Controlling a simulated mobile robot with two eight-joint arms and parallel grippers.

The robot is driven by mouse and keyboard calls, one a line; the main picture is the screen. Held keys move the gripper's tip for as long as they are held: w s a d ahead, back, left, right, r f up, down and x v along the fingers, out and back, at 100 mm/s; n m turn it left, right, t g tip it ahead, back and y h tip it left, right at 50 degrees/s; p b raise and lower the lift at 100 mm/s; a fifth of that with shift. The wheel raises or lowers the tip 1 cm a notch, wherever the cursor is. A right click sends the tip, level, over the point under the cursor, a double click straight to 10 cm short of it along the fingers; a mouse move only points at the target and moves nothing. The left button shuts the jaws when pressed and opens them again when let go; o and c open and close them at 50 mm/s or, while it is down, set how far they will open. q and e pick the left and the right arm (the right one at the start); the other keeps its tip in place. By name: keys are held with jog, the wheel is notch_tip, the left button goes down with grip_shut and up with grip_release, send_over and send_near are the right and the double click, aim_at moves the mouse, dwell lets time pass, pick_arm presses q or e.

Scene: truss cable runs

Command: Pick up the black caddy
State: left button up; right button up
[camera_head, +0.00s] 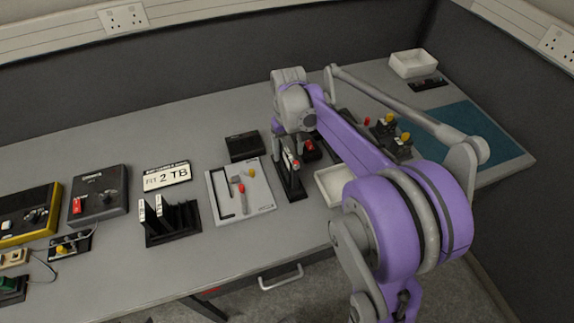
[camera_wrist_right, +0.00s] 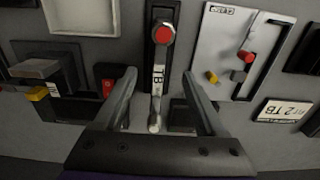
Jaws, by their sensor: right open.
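A narrow black caddy (camera_head: 292,182) stands on the bench under my right gripper (camera_head: 288,153). My right gripper (camera_wrist_right: 159,78) is open, with one finger on either side of the labelled part and visible gaps to both. Whether the fingertips reach down beside the caddy is hard to tell. The gripper partly hides the caddy in the head view. My left gripper is not in view.
A white panel with pegs (camera_head: 226,201) and a black rack with white-labelled pieces (camera_head: 170,238) lie to the left. A sign reading "FIT 2 TB" (camera_head: 167,176) is behind the rack. A white tray (camera_head: 327,188) sits close right. A blue mat (camera_head: 480,130) lies farther right.

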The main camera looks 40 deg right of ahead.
aim_at(288, 164)
jog(key=shift+s+f, duration=0.1)
jog(key=shift+f, duration=0.85)
jog(key=shift+w+d+f, duration=0.1)
jog(key=shift+w+f, duration=0.05)
jog(key=shift+f, duration=1.25)
jog(key=shift+w+d+f, duration=0.1)
jog(key=shift+w+f, duration=0.05)
jog(key=shift+f, duration=1.2)
grip_shut()
